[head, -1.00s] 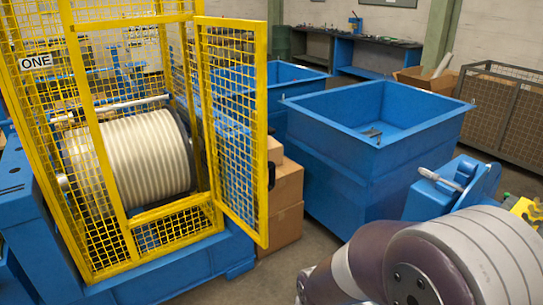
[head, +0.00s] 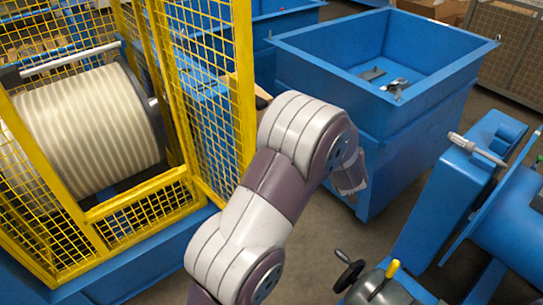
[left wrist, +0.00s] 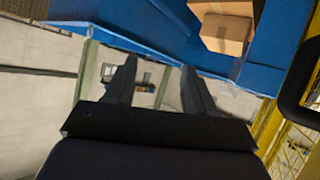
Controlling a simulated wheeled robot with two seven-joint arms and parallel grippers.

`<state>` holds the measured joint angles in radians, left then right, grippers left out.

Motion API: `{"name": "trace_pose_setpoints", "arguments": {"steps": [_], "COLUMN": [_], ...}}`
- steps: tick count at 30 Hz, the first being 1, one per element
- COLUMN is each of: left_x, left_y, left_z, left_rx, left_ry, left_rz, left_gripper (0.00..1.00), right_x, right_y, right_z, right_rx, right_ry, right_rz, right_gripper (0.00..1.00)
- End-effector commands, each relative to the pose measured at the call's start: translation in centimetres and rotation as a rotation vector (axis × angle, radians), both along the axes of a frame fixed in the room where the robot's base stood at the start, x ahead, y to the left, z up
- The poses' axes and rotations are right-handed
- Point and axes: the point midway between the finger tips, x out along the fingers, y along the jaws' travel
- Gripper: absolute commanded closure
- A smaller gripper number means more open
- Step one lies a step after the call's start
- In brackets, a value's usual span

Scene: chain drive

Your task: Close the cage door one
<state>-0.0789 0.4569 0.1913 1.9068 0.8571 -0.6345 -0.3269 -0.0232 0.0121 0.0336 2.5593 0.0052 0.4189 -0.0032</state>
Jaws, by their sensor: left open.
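The yellow mesh door (head: 243,85) of the cage stands swung open in the head view, its lower free edge hidden behind my arm. The cage (head: 70,212) surrounds a ribbed pale drum (head: 85,125). In the left wrist view, my left gripper (left wrist: 158,88) is open, with nothing between its fingers. A black handle (left wrist: 288,105) beside yellow mesh (left wrist: 290,145) is close at the right of that view, apart from the fingers. In the head view, my arm reaches up past the door; its fingers are not clear there. My right gripper is not seen.
A large blue bin (head: 360,125) holding small metal parts stands behind my arm. Blue machinery (head: 450,190) with a crank and a yellow-tipped lever (head: 385,275) is at the right. Cardboard boxes (left wrist: 226,30) show in the left wrist view. Some floor is free between bin and machinery.

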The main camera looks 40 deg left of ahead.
Motion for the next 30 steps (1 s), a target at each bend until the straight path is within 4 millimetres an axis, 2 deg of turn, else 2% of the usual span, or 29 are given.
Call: {"name": "trace_pose_setpoints", "arguments": {"steps": [1,2,3,4,6,9,12,14,24,30], "left_x": [1.5,1.6,1.0,0.1,-2.5,-5.4,-6.8,-7.0,-7.0,-6.9], "left_y": [2.8,4.6,6.6,7.6,9.1,9.5,10.1,11.0,19.4,21.8], "left_z": [-1.8,-2.0,-2.6,-3.1,-4.2,-5.3,-5.5,-5.4,-5.3,-5.4], "left_rx": [0.078,0.136,0.213,0.268,0.38,0.484,0.526,0.531,0.527,0.526], "left_ry": [-0.089,-0.135,-0.172,-0.185,-0.18,-0.141,-0.116,-0.113,-0.117,-0.118], "left_rz": [0.174,0.296,0.451,0.561,0.776,0.969,1.048,1.058,1.055,1.053], "left_gripper": [0.45,0.45,0.45,0.45,0.45,0.45,0.45,0.45,0.45,0.45], "right_x": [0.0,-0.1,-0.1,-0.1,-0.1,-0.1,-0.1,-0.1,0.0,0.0], "right_y": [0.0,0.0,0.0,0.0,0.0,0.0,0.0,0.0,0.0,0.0], "right_z": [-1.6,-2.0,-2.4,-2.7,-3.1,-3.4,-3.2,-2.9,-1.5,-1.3], "right_rx": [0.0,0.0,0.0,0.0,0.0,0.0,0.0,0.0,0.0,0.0], "right_ry": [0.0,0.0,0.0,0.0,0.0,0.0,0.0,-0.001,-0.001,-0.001], "right_rz": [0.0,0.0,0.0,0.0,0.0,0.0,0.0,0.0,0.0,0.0], "right_gripper": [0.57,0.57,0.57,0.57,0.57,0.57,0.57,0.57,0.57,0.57]}}
